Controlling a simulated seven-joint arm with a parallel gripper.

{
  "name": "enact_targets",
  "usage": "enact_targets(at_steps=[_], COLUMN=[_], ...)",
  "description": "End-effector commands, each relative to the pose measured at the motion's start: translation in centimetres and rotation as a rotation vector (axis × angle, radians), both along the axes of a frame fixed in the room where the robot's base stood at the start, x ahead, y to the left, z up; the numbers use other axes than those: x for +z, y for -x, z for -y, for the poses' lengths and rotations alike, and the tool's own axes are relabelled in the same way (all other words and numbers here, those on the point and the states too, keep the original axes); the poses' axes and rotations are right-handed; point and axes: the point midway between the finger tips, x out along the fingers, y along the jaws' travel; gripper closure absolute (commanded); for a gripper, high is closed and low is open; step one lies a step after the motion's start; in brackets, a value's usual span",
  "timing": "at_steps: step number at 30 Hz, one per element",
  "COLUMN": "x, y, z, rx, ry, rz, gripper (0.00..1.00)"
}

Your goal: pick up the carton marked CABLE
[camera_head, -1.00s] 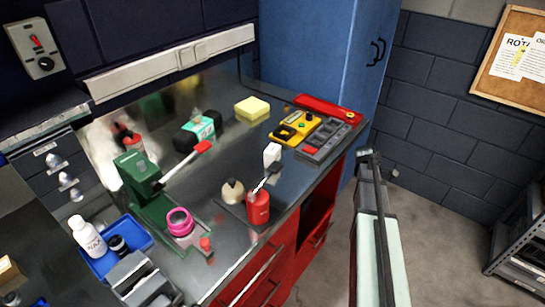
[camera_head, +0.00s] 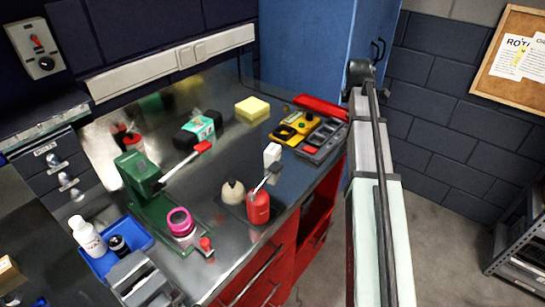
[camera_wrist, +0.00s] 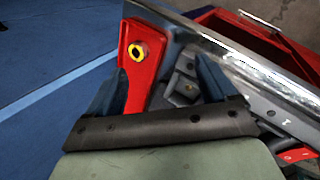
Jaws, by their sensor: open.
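No carton with a readable CABLE mark shows. A small teal and white carton (camera_head: 203,127) sits on or against a black item toward the back of the bench. A brown carton (camera_head: 8,271) is cut off at the left edge. I cannot tell which of them is marked CABLE. My gripper (camera_wrist: 161,68) is open and empty in the wrist view, above a red tool (camera_wrist: 143,60) with a yellow ring and a dark grey tray (camera_wrist: 183,88). None of the cartons shows there.
A green press (camera_head: 140,180), a red can (camera_head: 258,207), a yellow sponge (camera_head: 252,107) and a yellow meter (camera_head: 294,128) stand on the bench. A blue tray (camera_head: 98,262) holds a white bottle. A blue cabinet (camera_head: 312,45) rises behind.

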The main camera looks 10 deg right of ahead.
Motion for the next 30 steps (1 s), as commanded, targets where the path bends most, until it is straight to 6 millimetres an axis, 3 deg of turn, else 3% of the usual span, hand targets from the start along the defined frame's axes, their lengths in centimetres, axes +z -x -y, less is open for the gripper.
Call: enact_targets(at_steps=[1,9,15,21,30], x=[0.3,1.3,2.2,2.9,1.9], y=[0.7,5.6,10.4,13.8,14.9], z=[-2.8,-16.6,-24.8,-29.2,-30.4], rx=[-0.008,-0.113,-0.195,-0.25,-0.27], ry=[-0.032,-0.203,-0.274,-0.296,-0.299], rz=[-0.015,-0.152,-0.271,-0.349,-0.375], gripper=[0.15,0.15,0.15,0.15,0.15])
